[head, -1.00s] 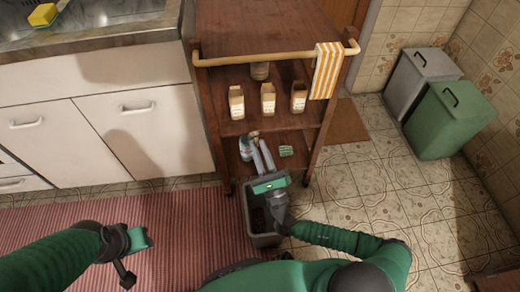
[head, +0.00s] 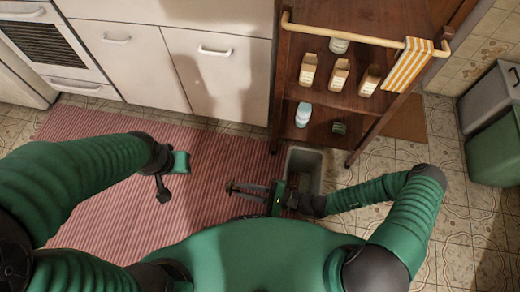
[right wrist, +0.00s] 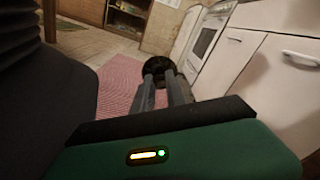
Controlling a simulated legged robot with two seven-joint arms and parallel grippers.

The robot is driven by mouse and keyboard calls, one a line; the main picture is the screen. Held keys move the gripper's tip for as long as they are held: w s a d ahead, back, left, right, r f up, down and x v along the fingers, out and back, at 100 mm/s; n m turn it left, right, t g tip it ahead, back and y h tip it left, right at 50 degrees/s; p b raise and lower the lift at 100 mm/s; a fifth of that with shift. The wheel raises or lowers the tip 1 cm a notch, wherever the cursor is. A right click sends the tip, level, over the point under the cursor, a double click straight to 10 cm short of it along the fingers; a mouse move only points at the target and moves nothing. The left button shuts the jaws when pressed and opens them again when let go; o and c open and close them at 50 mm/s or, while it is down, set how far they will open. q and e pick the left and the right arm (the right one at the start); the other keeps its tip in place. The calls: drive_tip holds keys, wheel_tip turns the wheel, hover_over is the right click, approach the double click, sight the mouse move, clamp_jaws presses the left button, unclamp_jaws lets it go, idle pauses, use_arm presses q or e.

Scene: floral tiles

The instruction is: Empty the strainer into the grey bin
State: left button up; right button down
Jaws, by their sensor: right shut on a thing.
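My right gripper (head: 240,187) is shut on a small dark round strainer (right wrist: 158,67), held at the fingertips in the right wrist view. In the head view the strainer (head: 231,187) is a small dark shape above the striped rug; its contents cannot be made out. A small open grey bin (head: 318,175) stands on the floor at the foot of the wooden cart. The strainer is left of this bin, not over it; my right gripper's body covers the bin's near left part. My left gripper (head: 166,185) is over the rug, and its fingers are unclear.
The wooden cart (head: 392,17) holds several cartons and a white-blue bottle (head: 303,114); a striped towel (head: 409,64) hangs on its rail. A grey lidded bin (head: 486,100) and a green bin (head: 497,148) stand at the right. The striped rug (head: 110,160) is clear.

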drive_tip(key=s+d+f+n+g+h+p, duration=0.4)
drive_tip(key=s+d+f+n+g+h, duration=0.3)
drive_tip(key=s+n+g+h, duration=0.15)
drive_tip(key=d+n+h+p, duration=0.1)
drive_tip(key=d+n+h, duration=0.2)
drive_tip(key=d+h, duration=0.2)
drive_tip(key=w+d+r+n+t+h+p, duration=0.1)
drive_tip(key=w+d+r+n+p, duration=0.1)
drive_tip(key=w, duration=0.8)
drive_tip(key=w+d+r+n+t+h+p, duration=0.1)
drive_tip(key=w+d+r, duration=0.4)
drive_tip(key=w, duration=0.5)
wheel_tip(320, 180, up, 2)
drive_tip(key=shift+r+n+t+h+p, duration=0.2)
drive_tip(key=shift+n+t+h+p, duration=0.2)
drive_tip(key=shift+h+p, duration=0.3)
